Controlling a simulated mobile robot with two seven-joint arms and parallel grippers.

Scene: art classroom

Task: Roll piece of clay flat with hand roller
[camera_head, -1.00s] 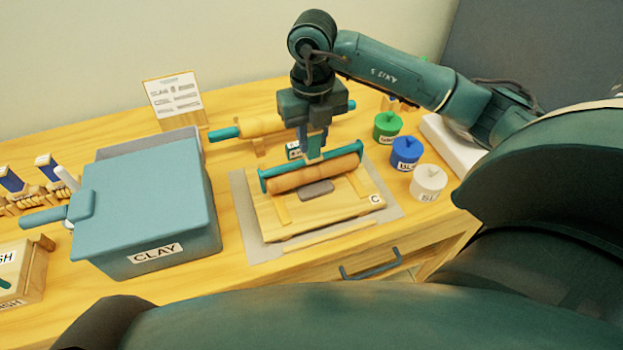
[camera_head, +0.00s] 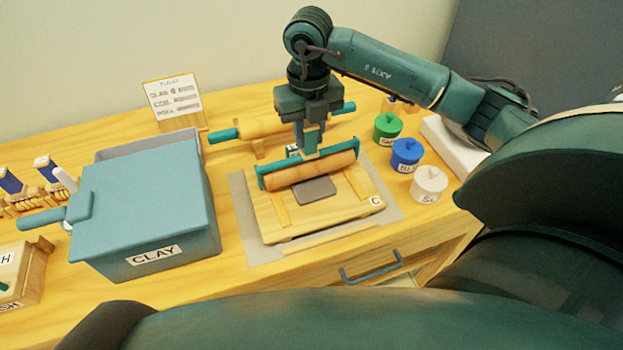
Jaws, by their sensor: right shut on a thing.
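My right gripper (camera_head: 310,140) is shut on the hand roller (camera_head: 312,170), a wooden cylinder in a teal frame. The roller lies level across a wooden board (camera_head: 340,207) marked C. The piece of clay (camera_head: 314,190) is a flat grey-brown slab on the board. It shows just in front of the roller, on the near side; its far edge is hidden by the roller, so I cannot tell whether they touch. My left gripper is not in view.
A blue-grey CLAY bin (camera_head: 150,215) stands left of the board. A rolling pin (camera_head: 262,127) with teal handles lies behind. A small sign (camera_head: 173,98) stands at the back.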

